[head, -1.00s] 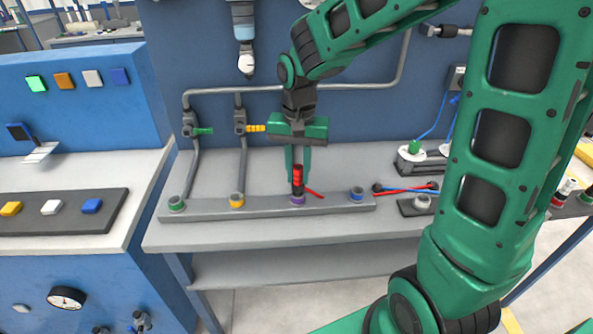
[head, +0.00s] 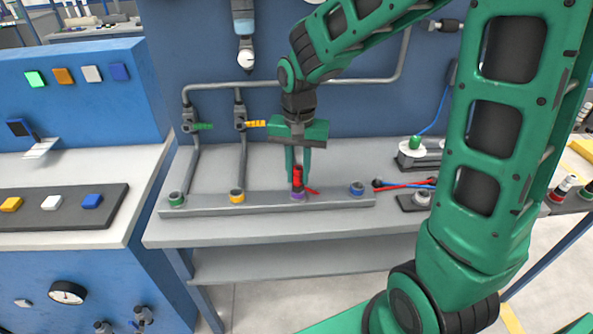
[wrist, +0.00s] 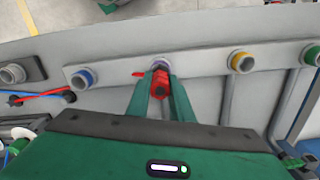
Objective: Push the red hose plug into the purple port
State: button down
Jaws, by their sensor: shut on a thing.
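The red hose plug (head: 297,176) stands upright between the fingers of my gripper (head: 298,172), which is shut on it. Its dark lower end is at the purple port (head: 297,196), the third from the left on the grey rail in the head view. In the wrist view the red plug (wrist: 160,84) is between the green fingertips of my gripper (wrist: 161,88), with part of the purple ring (wrist: 159,63) showing behind it. The plug hides most of the port's opening, so I cannot tell how deep it sits.
The grey rail (head: 215,208) also carries a green port (head: 176,199), a yellow port (head: 237,196) and a blue port (head: 357,188). Red and blue hoses (head: 405,184) lie to the right. Pipes with a green and a yellow valve handle (head: 256,124) stand behind on the left.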

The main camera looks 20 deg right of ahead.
jog(key=c, duration=1.5)
grip_release()
notch_tip(320, 180, up, 11)
jog(key=shift+f, duration=0.15)
jog(key=s+d, duration=0.6)
jog(key=d, duration=0.1)
jog(key=s+d, duration=0.4)
jog(key=shift+d+f, duration=0.25)
jog(key=shift+f, duration=0.15)
jog(key=s+d+f, duration=0.1)
jog(key=s+d, duration=0.1)
jog(key=s, duration=0.2)
jog(key=s+d+f, duration=0.1)
jog(key=s+d, duration=0.1)
jog(key=s, duration=0.3)
jog(key=s+d+f, duration=0.2)
jog(key=s, duration=0.2)
jog(key=shift+s, duration=0.15)
jog(key=shift+c, duration=0.3)
